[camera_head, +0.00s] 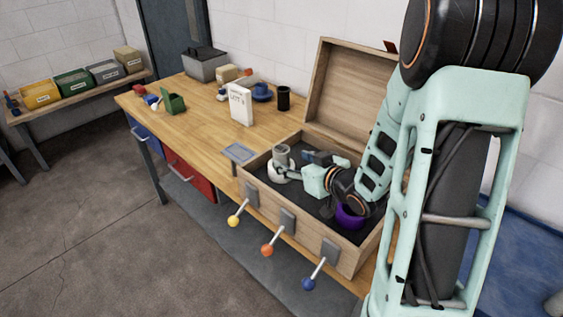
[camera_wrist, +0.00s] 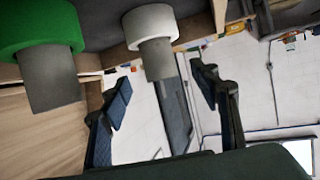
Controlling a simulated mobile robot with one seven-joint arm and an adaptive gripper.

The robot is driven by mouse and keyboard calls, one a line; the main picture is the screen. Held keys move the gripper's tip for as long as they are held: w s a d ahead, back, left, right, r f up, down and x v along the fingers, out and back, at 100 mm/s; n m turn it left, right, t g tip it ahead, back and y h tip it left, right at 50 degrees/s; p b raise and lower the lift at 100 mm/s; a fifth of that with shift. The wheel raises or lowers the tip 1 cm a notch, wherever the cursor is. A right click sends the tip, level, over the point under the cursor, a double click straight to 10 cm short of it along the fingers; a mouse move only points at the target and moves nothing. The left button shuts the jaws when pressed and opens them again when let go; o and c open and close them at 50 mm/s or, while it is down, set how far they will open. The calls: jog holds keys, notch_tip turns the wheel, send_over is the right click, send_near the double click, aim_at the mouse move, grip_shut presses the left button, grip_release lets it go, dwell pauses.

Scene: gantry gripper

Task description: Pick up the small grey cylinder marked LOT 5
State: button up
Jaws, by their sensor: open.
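In the head view a grey cylinder (camera_head: 283,153) stands upright in a white ring (camera_head: 274,174) inside the open wooden box. My gripper (camera_head: 283,172) is low in the box close by it. In the wrist view my gripper (camera_wrist: 160,77) has its two fingers apart. A grey cylinder (camera_wrist: 156,60) in a white ring (camera_wrist: 149,22) appears between the fingertips; contact cannot be told. Another grey cylinder (camera_wrist: 52,78) in a green ring (camera_wrist: 40,24) is outside the left finger. I can read no lot mark on either cylinder.
The wooden box (camera_head: 262,207) has its lid (camera_head: 345,90) raised behind. A purple ring (camera_head: 350,216) lies near my wrist. Three ball-ended levers project from its front. A white lettered card (camera_head: 241,104) and a black cup (camera_head: 283,98) stand on the wooden table (camera_head: 205,130).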

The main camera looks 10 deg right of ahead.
aim_at(286, 155)
jog(key=shift+r+p+x, duration=0.15)
jog(key=shift+p+x, duration=0.2)
jog(key=shift+x, duration=1.2)
jog(key=shift+r+p+x, duration=0.15)
jog(key=shift+p+x, duration=0.2)
jog(key=shift+x, duration=1.15)
jog(key=shift+w, duration=0.1)
jog(key=shift+c, duration=0.2)
jog(key=shift+r, duration=0.1)
grip_shut()
